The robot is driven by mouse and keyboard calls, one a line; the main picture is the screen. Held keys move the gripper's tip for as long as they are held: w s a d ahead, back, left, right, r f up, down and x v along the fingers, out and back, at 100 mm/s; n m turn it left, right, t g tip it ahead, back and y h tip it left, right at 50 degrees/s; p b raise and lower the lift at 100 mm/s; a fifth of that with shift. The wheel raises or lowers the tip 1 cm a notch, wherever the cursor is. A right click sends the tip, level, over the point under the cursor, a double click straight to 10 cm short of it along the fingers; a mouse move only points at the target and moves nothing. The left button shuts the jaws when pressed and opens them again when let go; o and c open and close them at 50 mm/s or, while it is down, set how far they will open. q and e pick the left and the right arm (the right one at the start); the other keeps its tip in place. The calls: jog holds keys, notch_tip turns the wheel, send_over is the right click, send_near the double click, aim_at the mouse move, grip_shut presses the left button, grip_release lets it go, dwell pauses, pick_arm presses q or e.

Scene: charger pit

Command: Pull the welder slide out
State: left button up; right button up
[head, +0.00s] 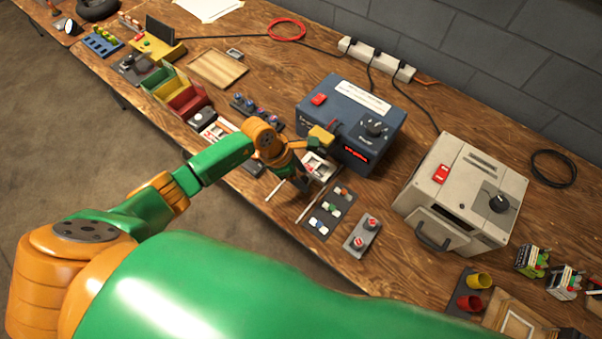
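A blue box (350,112) with a white label, a red switch, a black knob and a lit red display stands mid-bench. A small pale metal tray-like part (318,168) sits low at its front left; it may be the welder slide, but I cannot tell for sure. My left arm reaches in from the left, and its gripper (300,158) is beside this part at the blue box's front. The gripper is small and partly hidden by my wrist, so its fingers and any contact are unclear. My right gripper is not in view.
A beige box (466,190) with a dark front handle (432,243) stands to the right. A button plate (362,237) and a parts tray (327,212) lie near the bench's front edge. Coloured bins (172,92) are at left; a power strip (376,58) lies behind.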

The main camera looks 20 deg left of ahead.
pick_arm(q)
grip_shut()
jog(key=shift+s, duration=0.1)
dwell(1.2)
